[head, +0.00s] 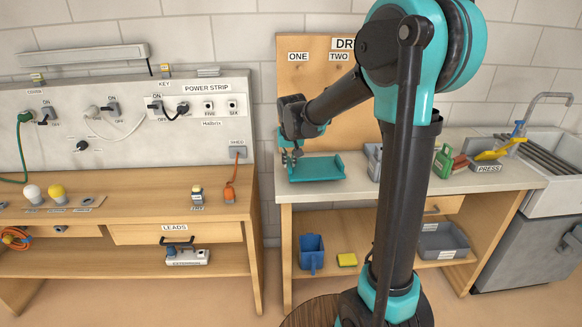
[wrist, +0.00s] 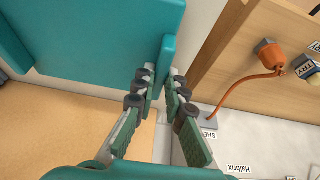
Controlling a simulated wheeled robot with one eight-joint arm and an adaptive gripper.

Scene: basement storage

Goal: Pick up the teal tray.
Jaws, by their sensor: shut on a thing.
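The teal tray (head: 318,168) is at the left end of the worktop by the wall, looking level in the head view. I cannot tell whether it touches the worktop or is just above it. My gripper (head: 291,157) is at the tray's left end, shut on its raised rim. In the wrist view the tray (wrist: 105,35) fills the upper left, and its rim stands between the two fingers of my gripper (wrist: 160,85).
The worktop (head: 420,196) has a green can (head: 443,161) and a sink (head: 555,195) to the right. A grey container (head: 374,160) stands right of the tray. The left bench has an orange cord (head: 230,188) near the gap between benches. A blue bin (head: 311,252) stands on the shelf below.

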